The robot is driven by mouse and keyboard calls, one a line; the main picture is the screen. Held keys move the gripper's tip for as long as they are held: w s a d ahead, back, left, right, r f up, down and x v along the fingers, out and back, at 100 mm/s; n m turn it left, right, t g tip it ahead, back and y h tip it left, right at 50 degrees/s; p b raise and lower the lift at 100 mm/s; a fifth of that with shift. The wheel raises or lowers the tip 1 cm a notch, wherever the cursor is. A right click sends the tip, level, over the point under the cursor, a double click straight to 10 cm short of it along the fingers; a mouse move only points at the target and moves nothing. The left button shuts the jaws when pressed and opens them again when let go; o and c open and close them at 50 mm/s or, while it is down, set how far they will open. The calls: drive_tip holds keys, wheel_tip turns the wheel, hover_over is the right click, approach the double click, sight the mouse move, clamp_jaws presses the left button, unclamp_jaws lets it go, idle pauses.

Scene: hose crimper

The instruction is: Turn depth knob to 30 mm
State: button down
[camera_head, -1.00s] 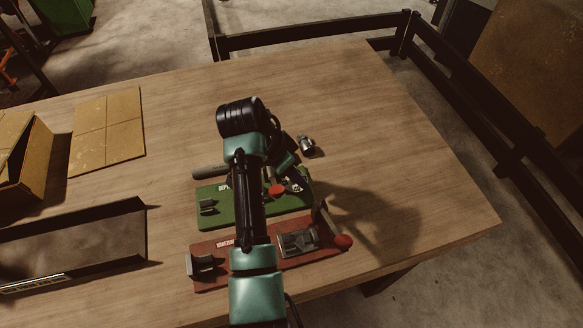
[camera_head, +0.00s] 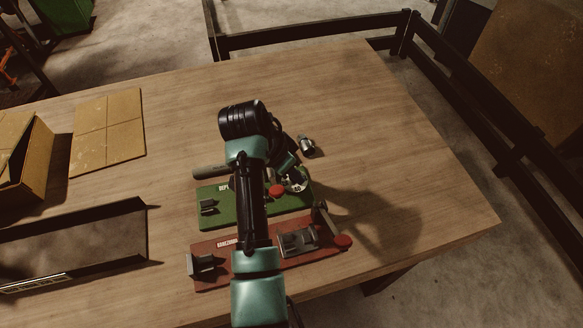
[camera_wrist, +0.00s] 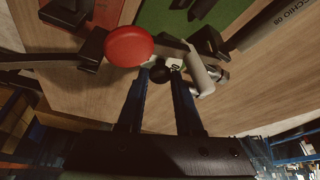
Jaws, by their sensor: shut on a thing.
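The green fixture (camera_head: 225,212), with a partly hidden label, stands on the table. A pale round dial (camera_head: 299,180) shows at its right end, beside a red ball handle (camera_head: 277,191). In the wrist view, a small dark knob (camera_wrist: 159,73) sits between the fingertips of my gripper (camera_wrist: 163,76), with a small marked pale face just behind it. My gripper is shut on this knob. A large red ball (camera_wrist: 130,46) is close to the left finger. In the head view my arm covers the middle of the green fixture, and the dial's reading is too small to read.
A red fixture (camera_head: 222,250) with a red ball handle (camera_head: 342,242) stands in front of the green one. A metal fitting (camera_head: 307,146) and a grey cylinder (camera_head: 208,173) lie behind. A shallow tray (camera_head: 75,240) is at left. The table's right side is clear.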

drive_tip(key=n+p, duration=0.1)
drive_tip(key=n+t+y+p, duration=0.1)
drive_tip(key=n, duration=0.1)
drive_tip(key=n+p, duration=0.1)
drive_tip(key=shift+s+d+r+n+p, duration=0.2)
drive_tip(key=shift+r+n+p, duration=0.1)
drive_tip(key=shift+p, duration=0.1)
drive_tip(key=n+y+p, duration=0.1)
drive_tip(key=n, duration=0.1)
drive_tip(key=n+y+p, duration=0.1)
drive_tip(key=n, duration=0.1)
drive_tip(key=shift+d+f+n+t, duration=0.1)
drive_tip(key=shift+d+n+t, duration=0.05)
drive_tip(key=shift+n+t, duration=0.2)
drive_tip(key=n, duration=0.1)
drive_tip(key=n+y+p, duration=0.1)
drive_tip(key=n, duration=0.1)
drive_tip(key=shift+w+d+f+n+y, duration=0.1)
drive_tip(key=shift+d+n+y, duration=0.05)
drive_tip(key=shift+n+y, duration=0.15)
drive_tip(key=shift+w+d+n+g+y+b, duration=0.15)
drive_tip(key=shift+n+g+y, duration=0.2)
drive_tip(key=shift+n, duration=0.75)
drive_tip(key=shift+s+a+n+g+y+b, duration=0.15)
drive_tip(key=shift+n+y, duration=0.3)
drive_tip(key=shift+n, duration=0.6)
drive_tip(key=shift+d, duration=0.1)
drive_tip(key=c, duration=0.6)
unclamp_jaws()
